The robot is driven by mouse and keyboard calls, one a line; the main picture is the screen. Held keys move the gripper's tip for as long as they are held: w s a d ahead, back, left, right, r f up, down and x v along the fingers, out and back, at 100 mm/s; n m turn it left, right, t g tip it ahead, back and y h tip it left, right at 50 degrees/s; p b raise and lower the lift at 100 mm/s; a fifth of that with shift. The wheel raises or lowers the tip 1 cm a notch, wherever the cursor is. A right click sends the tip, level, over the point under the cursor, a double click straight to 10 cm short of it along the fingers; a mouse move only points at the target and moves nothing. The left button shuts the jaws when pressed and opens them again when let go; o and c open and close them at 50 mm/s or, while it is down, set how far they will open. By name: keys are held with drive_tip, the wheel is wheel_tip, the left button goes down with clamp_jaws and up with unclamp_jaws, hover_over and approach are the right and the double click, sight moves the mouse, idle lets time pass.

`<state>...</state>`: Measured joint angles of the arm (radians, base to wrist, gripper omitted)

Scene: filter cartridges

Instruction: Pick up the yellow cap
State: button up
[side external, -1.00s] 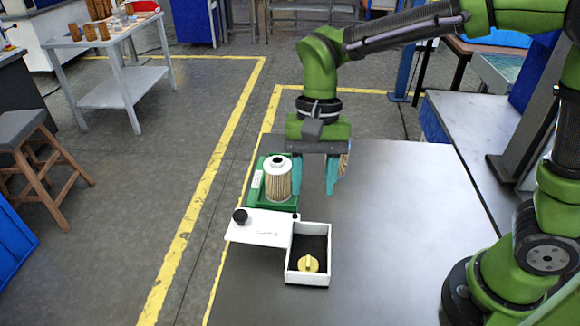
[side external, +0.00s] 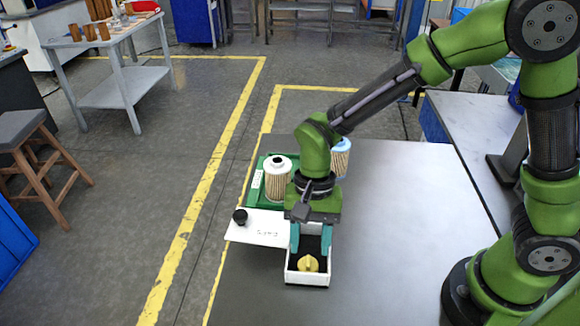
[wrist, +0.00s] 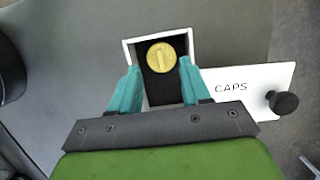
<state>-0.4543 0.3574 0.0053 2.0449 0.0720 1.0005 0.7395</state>
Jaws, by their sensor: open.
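The yellow cap (side external: 308,264) lies in the front part of a white open box with a dark floor (side external: 291,277). In the wrist view the round cap (wrist: 160,59), with a raised bar across it, sits near the far end of the box (wrist: 130,49). My gripper (side external: 311,252) is open and empty, fingers pointing down over the box. In the wrist view its two teal fingers (wrist: 158,78) are spread wide, one near each side wall, and the cap shows just beyond the fingertips. I cannot tell their exact height above it.
A white lid marked CAPS (side external: 262,228) with a black knob (side external: 240,216) adjoins the box. Behind it, a filter cartridge (side external: 277,181) stands on a green tray (side external: 253,191). A blue-topped cartridge (side external: 341,158) stands behind my arm. The table right of the box is clear.

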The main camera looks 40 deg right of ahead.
sight(309, 261)
drive_tip(key=x, duration=0.3)
drive_tip(key=shift+f, duration=0.4)
drive_tip(key=c, duration=0.4)
drive_tip(key=shift+c, duration=0.2)
drive_tip(key=shift+r, duration=0.15)
